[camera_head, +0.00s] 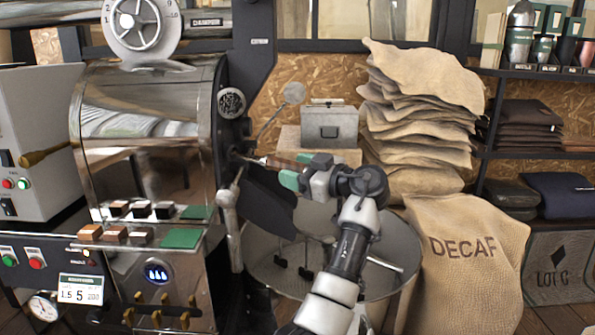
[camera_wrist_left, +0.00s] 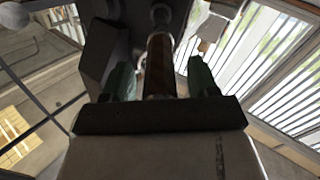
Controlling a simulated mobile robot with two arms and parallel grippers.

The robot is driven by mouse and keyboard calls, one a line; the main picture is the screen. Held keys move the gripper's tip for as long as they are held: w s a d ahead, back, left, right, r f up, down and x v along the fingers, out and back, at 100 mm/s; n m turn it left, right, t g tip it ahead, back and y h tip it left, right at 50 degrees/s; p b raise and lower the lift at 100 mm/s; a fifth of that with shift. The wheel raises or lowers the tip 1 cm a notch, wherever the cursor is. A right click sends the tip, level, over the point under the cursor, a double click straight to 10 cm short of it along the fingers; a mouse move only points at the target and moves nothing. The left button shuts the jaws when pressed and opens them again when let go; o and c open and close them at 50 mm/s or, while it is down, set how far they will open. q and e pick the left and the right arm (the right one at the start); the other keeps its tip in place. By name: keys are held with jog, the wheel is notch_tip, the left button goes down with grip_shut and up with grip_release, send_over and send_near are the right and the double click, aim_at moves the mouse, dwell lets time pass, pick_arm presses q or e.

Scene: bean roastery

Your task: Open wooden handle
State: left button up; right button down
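The wooden handle (camera_head: 277,163) is a brown bar sticking out to the right from the dark front of the shiny roaster drum (camera_head: 150,125). My left gripper (camera_head: 288,169) is at its right end, with one green finger on the near side and one on the far side. In the left wrist view, the brown handle (camera_wrist_left: 160,66) stands between the two green fingers of the left gripper (camera_wrist_left: 160,80). A gap shows on each side of it, so the gripper is open around the handle and not clamped. My right gripper is in neither view.
A round cooling bin (camera_head: 255,270) lies below my arm. A metal lever with a round knob (camera_head: 293,93) rises behind the handle. A grey box (camera_head: 329,123) and stacked burlap sacks (camera_head: 415,115) stand behind. A DECAF sack (camera_head: 465,275) fills the right.

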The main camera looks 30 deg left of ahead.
pick_arm(q)
jog(key=shift+d, duration=0.3)
jog(key=d+b, duration=0.1)
jog(key=d, duration=0.9)
jog(key=shift+s+d, duration=0.15)
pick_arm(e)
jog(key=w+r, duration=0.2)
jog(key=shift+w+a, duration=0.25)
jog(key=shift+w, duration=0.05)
